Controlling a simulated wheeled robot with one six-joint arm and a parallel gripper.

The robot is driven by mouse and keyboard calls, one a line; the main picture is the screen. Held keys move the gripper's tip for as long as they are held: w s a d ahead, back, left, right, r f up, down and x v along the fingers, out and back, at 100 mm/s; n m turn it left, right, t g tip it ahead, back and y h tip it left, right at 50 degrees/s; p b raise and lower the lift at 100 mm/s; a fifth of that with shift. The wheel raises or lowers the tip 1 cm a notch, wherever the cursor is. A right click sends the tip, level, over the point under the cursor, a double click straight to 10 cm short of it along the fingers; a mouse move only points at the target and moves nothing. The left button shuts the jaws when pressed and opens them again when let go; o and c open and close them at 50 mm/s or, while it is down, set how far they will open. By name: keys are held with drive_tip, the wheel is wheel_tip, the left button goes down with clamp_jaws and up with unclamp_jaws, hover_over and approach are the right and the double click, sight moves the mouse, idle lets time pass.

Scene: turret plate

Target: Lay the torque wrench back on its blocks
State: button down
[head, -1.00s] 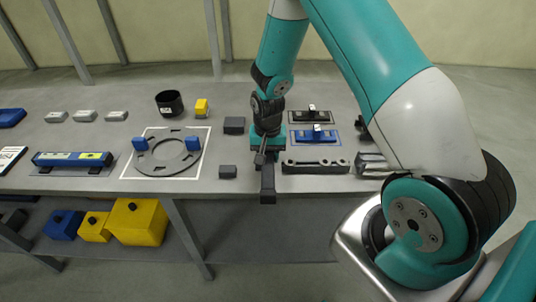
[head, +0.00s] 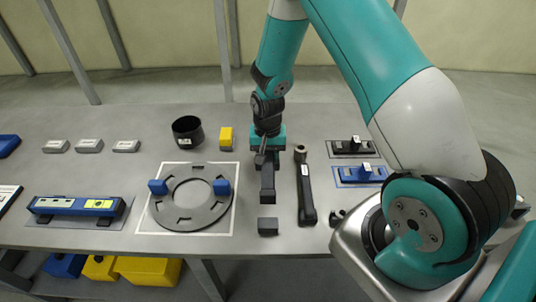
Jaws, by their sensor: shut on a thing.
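My gripper (head: 266,160) points down over the bench, shut on a dark bar, the torque wrench (head: 267,190). Its blunt handle end points toward me; its far part is hidden by the gripper and wrist. It appears held above the bench, but the height is hard to judge. A small dark block (head: 268,227) stands on the bench just in front of the handle end, in line with it. A second block, seen earlier farther back, is hidden behind my gripper and arm.
A black labelled tool (head: 306,190) with a ring head lies close right of the wrench. A grey ring plate (head: 187,219) with blue blocks lies on the left. My arm covers the right side.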

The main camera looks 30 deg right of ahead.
drive_tip(key=shift+f+b, duration=2.15)
drive_tip(key=shift+f, duration=0.85)
drive_tip(key=shift+s+a, duration=0.15)
drive_tip(key=shift+f, duration=0.2)
drive_tip(key=shift+f+b, duration=0.35)
drive_tip(key=shift+b, duration=0.1)
drive_tip(key=shift+f, duration=0.25)
drive_tip(key=shift+f+b, duration=0.3)
drive_tip(key=shift+b, duration=0.15)
drive_tip(key=shift+f, duration=0.15)
drive_tip(key=c, duration=0.6)
unclamp_jaws()
drive_tip(key=shift+c, duration=0.2)
